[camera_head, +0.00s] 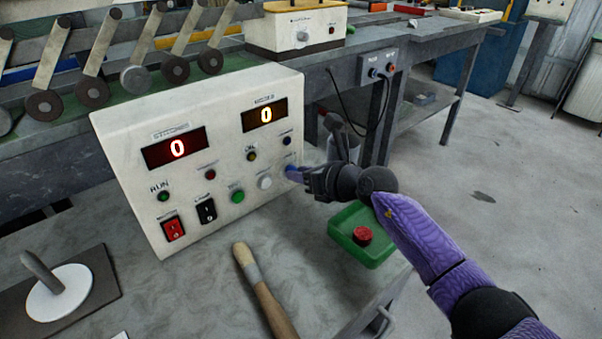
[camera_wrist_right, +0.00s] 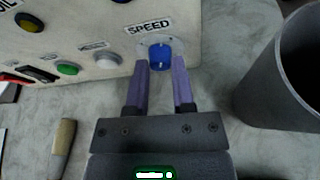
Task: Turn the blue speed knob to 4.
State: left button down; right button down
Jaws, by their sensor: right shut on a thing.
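The blue speed knob (camera_wrist_right: 160,56) sits on the white control panel (camera_head: 125,150), under a SPEED label in the right wrist view. A scale ring surrounds it, but its numbers are too small to read. My right gripper (camera_head: 297,175) reaches in from the right. Its two purple fingers (camera_wrist_right: 160,72) are on either side of the knob and shut on it. In the head view the fingers and hand partly hide the knob. My left gripper is not in view.
Beside the panel are a green tray (camera_head: 345,252) with a red button and a grey open container (camera_wrist_right: 290,75). A wooden handle (camera_head: 262,290) lies in front. A white disc with a handle (camera_head: 60,292) is at left. Other panel buttons and switches sit close left of the knob.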

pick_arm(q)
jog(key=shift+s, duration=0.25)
pick_arm(e)
jog(key=shift+m, duration=0.3)
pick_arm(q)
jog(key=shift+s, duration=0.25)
pick_arm(e)
jog(key=shift+y, duration=0.3)
